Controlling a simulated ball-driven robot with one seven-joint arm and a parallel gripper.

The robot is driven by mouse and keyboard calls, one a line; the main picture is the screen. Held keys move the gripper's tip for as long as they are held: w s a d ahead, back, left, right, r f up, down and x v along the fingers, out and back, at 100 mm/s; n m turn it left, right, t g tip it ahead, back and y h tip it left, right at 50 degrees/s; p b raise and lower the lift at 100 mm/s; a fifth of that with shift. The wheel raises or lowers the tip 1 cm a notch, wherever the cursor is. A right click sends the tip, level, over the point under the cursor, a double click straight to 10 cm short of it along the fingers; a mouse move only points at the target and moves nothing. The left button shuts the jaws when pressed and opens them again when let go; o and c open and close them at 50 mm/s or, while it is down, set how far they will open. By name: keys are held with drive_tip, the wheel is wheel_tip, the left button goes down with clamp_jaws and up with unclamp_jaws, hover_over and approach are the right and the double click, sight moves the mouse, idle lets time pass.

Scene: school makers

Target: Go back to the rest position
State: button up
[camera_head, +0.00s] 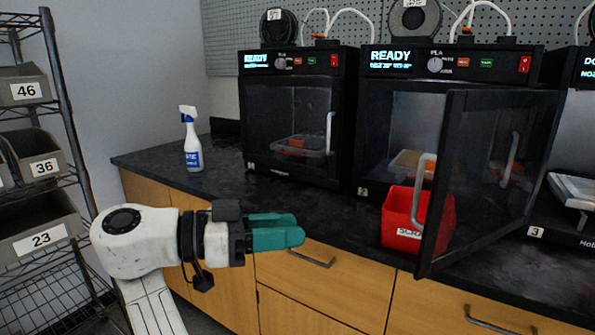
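My gripper (290,231), with teal fingers, is in the lower middle of the head view. It points right and is held in front of the wooden drawers, near the front edge of the dark counter (222,186). The fingers overlap from this angle, so I cannot tell whether they are open or shut. No object shows between them. My white arm reaches in from the lower left.
The printer (397,105) right of centre has its door (487,180) swung open past the counter front. A red bin (402,215) stands beside that door. A closed printer (297,110) and a spray bottle (192,145) stand farther left. A wire shelf (62,100) with numbered bins is at left.

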drive_tip(key=s+d+f+n+g+y, duration=0.1)
drive_tip(key=s+d+f+n+y, duration=0.2)
drive_tip(key=d+f, duration=1.05)
drive_tip(key=s+d+f+n+g+y, duration=0.2)
drive_tip(key=s+d+f+n+y, duration=0.15)
drive_tip(key=d+f, duration=1.05)
drive_tip(key=s+d+f+n+y, duration=0.3)
drive_tip(key=s+f, duration=0.6)
drive_tip(key=f, duration=0.3)
drive_tip(key=s+f+n+y, duration=0.2)
drive_tip(key=s+y, duration=0.1)
drive_tip(key=s, duration=0.7)
drive_tip(key=s+f+n+y, duration=0.15)
drive_tip(key=s+y, duration=0.25)
drive_tip(key=s, duration=0.6)
wheel_tip(320, 180, up, 23)
drive_tip(key=w+p, duration=0.1)
drive_tip(key=p, duration=2.2)
drive_tip(key=shift+a, duration=0.3)
